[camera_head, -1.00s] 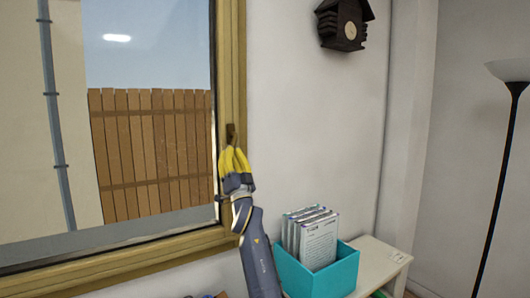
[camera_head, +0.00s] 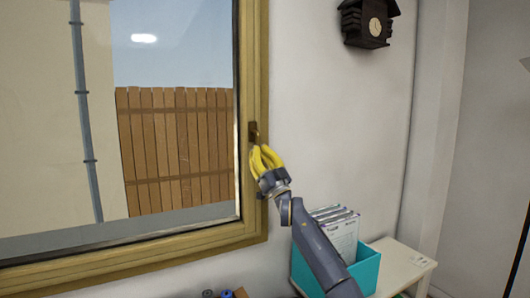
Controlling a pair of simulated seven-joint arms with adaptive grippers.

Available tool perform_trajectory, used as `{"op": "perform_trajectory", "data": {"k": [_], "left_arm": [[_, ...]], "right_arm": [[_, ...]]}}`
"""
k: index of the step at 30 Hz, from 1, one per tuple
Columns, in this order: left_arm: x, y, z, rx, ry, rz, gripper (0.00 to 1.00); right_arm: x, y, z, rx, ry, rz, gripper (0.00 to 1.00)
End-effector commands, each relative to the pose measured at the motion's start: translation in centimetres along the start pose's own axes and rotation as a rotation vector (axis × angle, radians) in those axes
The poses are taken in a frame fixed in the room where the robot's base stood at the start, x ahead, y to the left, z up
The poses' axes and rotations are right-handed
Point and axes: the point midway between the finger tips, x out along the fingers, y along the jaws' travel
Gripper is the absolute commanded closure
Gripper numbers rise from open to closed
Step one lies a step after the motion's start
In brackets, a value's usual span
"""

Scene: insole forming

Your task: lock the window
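The window (camera_head: 170,241) has a wooden frame and fills the left of the view. Its small dark brown handle (camera_head: 253,130) is on the right side of the frame. The handle's lower part is hidden behind the fingertips.
A teal box (camera_head: 366,270) of upright booklets (camera_head: 340,230) stands on a white bench (camera_head: 404,260) at the lower right, behind my forearm. A dark cuckoo clock (camera_head: 369,22) hangs higher on the wall.

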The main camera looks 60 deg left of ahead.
Motion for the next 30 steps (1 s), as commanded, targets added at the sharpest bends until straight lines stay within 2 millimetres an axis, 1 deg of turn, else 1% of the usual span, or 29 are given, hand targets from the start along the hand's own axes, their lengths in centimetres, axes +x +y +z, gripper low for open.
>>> {"op": "perform_trajectory", "data": {"k": [9,10,15,17,18,26,30], "left_arm": [[0.2,0.0,0.1,0.002,-0.003,0.001,1.0],[0.2,0.0,0.1,0.002,-0.003,0.001,0.9],[0.1,0.0,0.0,0.001,-0.002,0.001,0.71],[0.1,0.0,0.0,0.001,-0.001,0.001,0.64],[0.1,0.0,0.0,0.001,-0.001,0.001,0.62],[-0.1,0.1,0.0,0.0,-0.001,0.001,0.62],[-1.3,0.1,0.0,0.001,-0.001,0.003,0.62]], "right_arm": [[0.0,0.0,0.0,0.0,0.0,0.0,0.56],[0.0,0.0,0.0,0.0,0.001,0.0,0.56],[0.0,0.0,-0.1,0.0,0.001,0.0,0.56],[0.0,0.0,-0.1,0.0,0.001,0.0,0.56],[0.0,0.0,-0.1,0.0,0.001,0.0,0.56],[0.0,0.3,0.0,-0.001,0.0,0.003,0.56],[0.0,0.2,0.0,-0.001,0.0,0.002,0.56]]}}
